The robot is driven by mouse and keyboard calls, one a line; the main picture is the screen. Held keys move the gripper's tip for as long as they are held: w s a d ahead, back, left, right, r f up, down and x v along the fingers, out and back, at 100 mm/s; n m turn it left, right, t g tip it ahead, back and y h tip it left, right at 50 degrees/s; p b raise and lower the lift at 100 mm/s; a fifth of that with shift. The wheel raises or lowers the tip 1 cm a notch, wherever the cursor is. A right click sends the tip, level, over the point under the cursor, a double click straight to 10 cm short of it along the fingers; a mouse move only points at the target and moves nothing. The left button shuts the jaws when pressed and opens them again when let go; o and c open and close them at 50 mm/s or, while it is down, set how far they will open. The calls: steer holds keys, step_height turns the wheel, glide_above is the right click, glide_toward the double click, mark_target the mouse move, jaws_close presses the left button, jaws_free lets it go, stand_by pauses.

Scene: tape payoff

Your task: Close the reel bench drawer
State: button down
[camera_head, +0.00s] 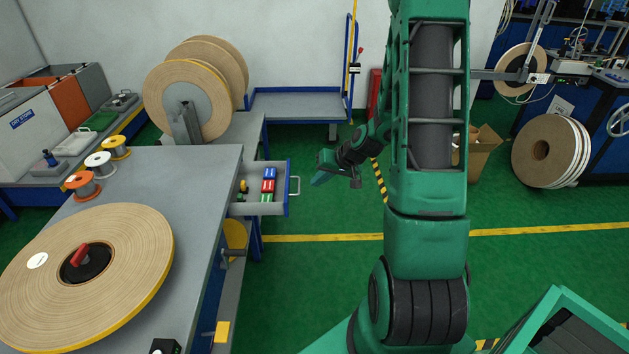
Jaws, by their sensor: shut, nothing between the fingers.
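The reel bench (190,168) stands at the left, with a grey top and blue legs. Its drawer (287,208) is pulled out to the right from the bench's side, with a pale bar handle (296,186) on its front. Inside lie small blue, red and green blocks (268,185) and a small yellow item (243,186). My gripper (318,180) is a little to the right of the handle in the picture, shut and empty, with its fingers pointing left and down. It appears apart from the drawer, though the depth gap is hard to judge.
A large tape reel (120,240) and several small spools (100,162) rest on the bench top. A blue cart (300,104) stands behind. Open green floor (320,265) lies right of the bench. A cardboard box (482,150) sits behind my arm.

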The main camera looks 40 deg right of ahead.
steer(key=w+a+f, duration=0.4)
steer(key=w+f, duration=0.1)
steer(key=w, duration=0.1)
steer(key=shift+w+a+f, duration=0.15)
steer(key=shift+a+f, duration=0.15)
steer(key=shift+f, duration=0.05)
